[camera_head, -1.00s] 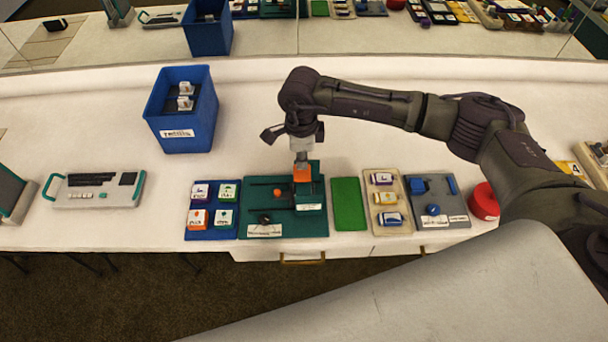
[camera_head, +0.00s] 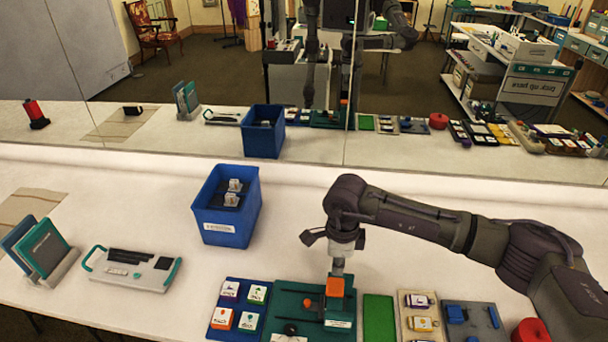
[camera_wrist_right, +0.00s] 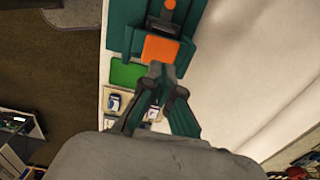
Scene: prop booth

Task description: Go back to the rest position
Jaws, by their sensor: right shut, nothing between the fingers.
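My right gripper (camera_head: 337,266) is shut and empty. It points down just above the orange block (camera_head: 335,287) on the dark green board (camera_head: 290,290). In the right wrist view the closed fingertips (camera_wrist_right: 156,70) are beside the orange block (camera_wrist_right: 160,49); whether they touch it I cannot tell. The rest of my right arm reaches in from the right. My left gripper is not in view.
A blue bin (camera_head: 226,236) holding pale parts stands behind. A blue tray (camera_head: 262,322) with labelled blocks, a green pad (camera_head: 378,318) and a beige tray (camera_head: 405,312) flank the board. A mirror (camera_head: 400,140) backs the counter. The white counter (camera_head: 130,195) has free room behind.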

